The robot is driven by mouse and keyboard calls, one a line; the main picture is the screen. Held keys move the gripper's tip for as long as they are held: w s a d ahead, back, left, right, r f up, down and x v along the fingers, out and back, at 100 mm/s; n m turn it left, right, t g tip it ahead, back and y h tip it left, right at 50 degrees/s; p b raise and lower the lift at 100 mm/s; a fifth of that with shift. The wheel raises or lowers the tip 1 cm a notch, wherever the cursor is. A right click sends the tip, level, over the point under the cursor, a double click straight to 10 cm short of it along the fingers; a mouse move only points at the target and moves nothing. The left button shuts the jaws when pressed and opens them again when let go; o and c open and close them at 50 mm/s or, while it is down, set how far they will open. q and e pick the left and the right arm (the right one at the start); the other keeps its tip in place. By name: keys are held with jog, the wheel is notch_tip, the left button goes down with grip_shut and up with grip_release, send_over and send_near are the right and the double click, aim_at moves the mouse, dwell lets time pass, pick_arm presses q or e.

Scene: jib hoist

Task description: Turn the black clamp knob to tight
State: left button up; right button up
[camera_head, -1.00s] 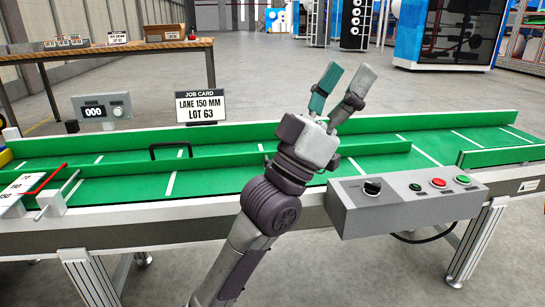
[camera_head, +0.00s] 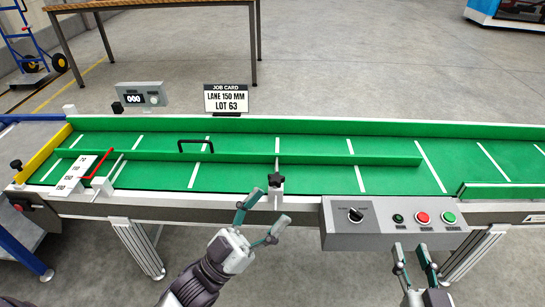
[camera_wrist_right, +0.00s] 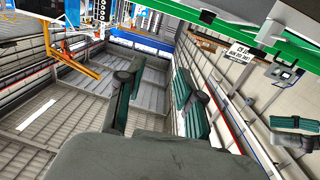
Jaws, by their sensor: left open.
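A black star-shaped clamp knob (camera_head: 275,180) stands on a light block at the near edge of the green conveyor, left of the control box. My left gripper (camera_head: 262,214) is open and empty, just in front of and slightly left of the knob, apart from it. My right gripper (camera_head: 411,254) is in front of the control box, its fingers apart and empty. Its spread fingers also show in the right wrist view (camera_wrist_right: 157,92). Other black knobs sit at the conveyor's far left end (camera_head: 15,165) and beside the display (camera_head: 117,107).
A grey control box (camera_head: 340,236) carries a black rotary switch (camera_head: 355,215) and black, red and green buttons. A green guide rail (camera_head: 320,159) with a black handle (camera_head: 196,146) lies along the belt. A job card (camera_head: 227,98) reads LANE 150 MM. A scale plate (camera_head: 75,176) is at left.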

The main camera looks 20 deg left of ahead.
pick_arm(q)
jog(key=w+a+f+g+y+p, duration=0.2)
jog(key=w+a+f+p, duration=0.1)
jog(key=f, duration=0.1)
jog(key=n+g+y+p, duration=0.2)
jog(key=g+y+p, duration=0.1)
jog(key=y, duration=0.1)
send_near(270, 182)
jog(key=b+x, duration=0.1)
jog(key=x, duration=0.3)
jog(key=shift+w, duration=0.35)
jog(key=b+x, duration=0.1)
jog(key=x, duration=0.6)
jog(key=shift+w+d, duration=0.15)
jog(key=shift+d, duration=0.1)
pick_arm(e)
jog(key=s+d+f+g+h, duration=0.2)
jog(key=s+d+f+g, duration=0.1)
jog(key=s+f+g, duration=0.3)
jog(key=s+d+f+g+h, duration=0.1)
jog(key=s+d+f+g, duration=0.2)
jog(key=s+f+g, duration=0.3)
jog(key=s+g, duration=0.1)
jog(key=s, duration=0.3)
jog(key=shift+d+f+h, duration=0.25)
jog(key=shift+d+h, duration=0.15)
pick_arm(q)
jog(key=shift+c, duration=0.2)
